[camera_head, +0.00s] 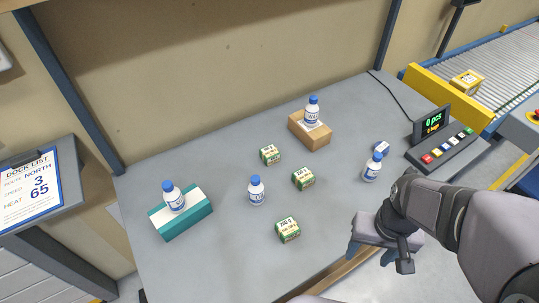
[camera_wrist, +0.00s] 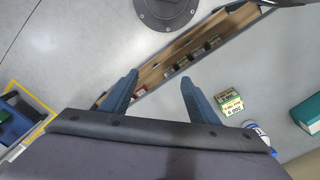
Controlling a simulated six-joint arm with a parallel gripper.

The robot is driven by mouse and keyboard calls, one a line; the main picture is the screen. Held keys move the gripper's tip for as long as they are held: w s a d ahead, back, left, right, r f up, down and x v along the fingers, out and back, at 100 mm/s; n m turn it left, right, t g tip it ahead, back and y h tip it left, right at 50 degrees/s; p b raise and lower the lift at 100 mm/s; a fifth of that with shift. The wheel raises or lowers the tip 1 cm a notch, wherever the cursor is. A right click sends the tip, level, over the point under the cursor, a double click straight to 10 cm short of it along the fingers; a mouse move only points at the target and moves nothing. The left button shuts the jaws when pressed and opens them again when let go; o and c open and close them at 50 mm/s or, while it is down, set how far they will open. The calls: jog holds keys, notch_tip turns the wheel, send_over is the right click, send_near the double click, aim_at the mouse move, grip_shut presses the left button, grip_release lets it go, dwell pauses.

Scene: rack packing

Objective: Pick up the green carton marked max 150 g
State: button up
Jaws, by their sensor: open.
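Three small green cartons with cream labels stand on the grey table in the head view: a back one (camera_head: 269,154), a middle one (camera_head: 303,178) and a front one (camera_head: 287,229). Their small print is too fine to read surely, so I cannot tell which is marked max 150 g. My gripper (camera_head: 370,254) is at the table's front right edge, right of the front carton and apart from it. In the wrist view my gripper (camera_wrist: 160,77) is open and empty. One green carton (camera_wrist: 229,102) shows right of its fingers.
White bottles with blue caps stand on the table (camera_head: 256,190) (camera_head: 371,167), on a teal box (camera_head: 182,221) and on a brown box (camera_head: 309,132). A keypad console (camera_head: 445,150) is at right. The wrist view shows a shelf with several small items (camera_wrist: 200,55).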

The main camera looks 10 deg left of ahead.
dwell(0.4)
jog(key=shift+o, duration=1.2)
jog(key=shift+r, duration=0.15)
